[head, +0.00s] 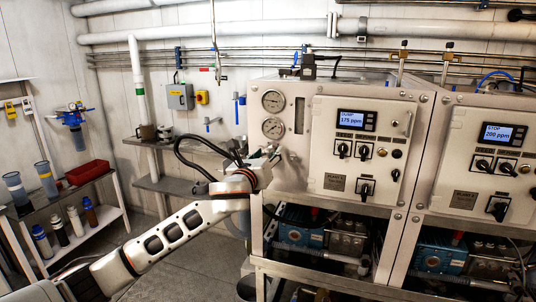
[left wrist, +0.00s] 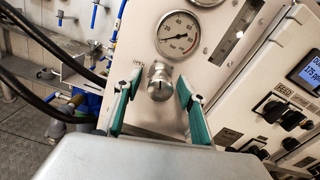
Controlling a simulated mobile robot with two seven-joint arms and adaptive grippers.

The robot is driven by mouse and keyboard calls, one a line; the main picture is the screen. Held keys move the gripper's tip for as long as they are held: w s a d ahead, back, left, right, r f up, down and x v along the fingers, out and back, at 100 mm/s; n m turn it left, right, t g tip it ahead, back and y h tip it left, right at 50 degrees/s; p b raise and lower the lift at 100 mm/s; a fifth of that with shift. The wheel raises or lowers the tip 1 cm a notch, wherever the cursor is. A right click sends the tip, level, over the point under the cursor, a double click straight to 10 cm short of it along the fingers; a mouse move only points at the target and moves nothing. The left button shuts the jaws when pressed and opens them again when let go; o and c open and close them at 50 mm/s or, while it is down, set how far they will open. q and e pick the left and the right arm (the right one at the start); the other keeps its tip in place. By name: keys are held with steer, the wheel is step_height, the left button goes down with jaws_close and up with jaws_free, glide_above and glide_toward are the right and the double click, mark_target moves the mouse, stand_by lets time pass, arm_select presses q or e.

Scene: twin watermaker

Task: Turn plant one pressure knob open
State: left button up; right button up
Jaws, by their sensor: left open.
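The plant one pressure knob (left wrist: 160,82) is a small silvery metal knob below a round gauge (left wrist: 178,34) in the left wrist view. A label that seems to read OPEN is to its left. My left gripper (left wrist: 157,105) is open, with one green-padded finger on each side of the knob. I cannot tell whether either finger touches it. In the head view my left gripper (head: 273,158) is at the left edge of the plant one panel (head: 320,140), below the two gauges, and it hides the knob. My right gripper is not in view.
Plant one's display (head: 351,120) reads 175 ppm, with black switches below it. Plant two's panel (head: 475,150), reading 200 ppm, stands to the right. A low shelf with a red box (head: 88,172) is at the left. The floor (head: 185,260) between looks clear.

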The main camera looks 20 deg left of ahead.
arm_select(q)
steer(key=c, duration=1.2)
steer(key=shift+o, duration=0.2)
steer(key=shift+n, duration=0.3)
steer(key=n, duration=0.3)
steer(key=shift+n, duration=0.3)
steer(key=n, duration=1.1)
steer(key=shift+n, duration=0.4)
steer(key=n, duration=0.6)
steer(key=shift+n, duration=0.3)
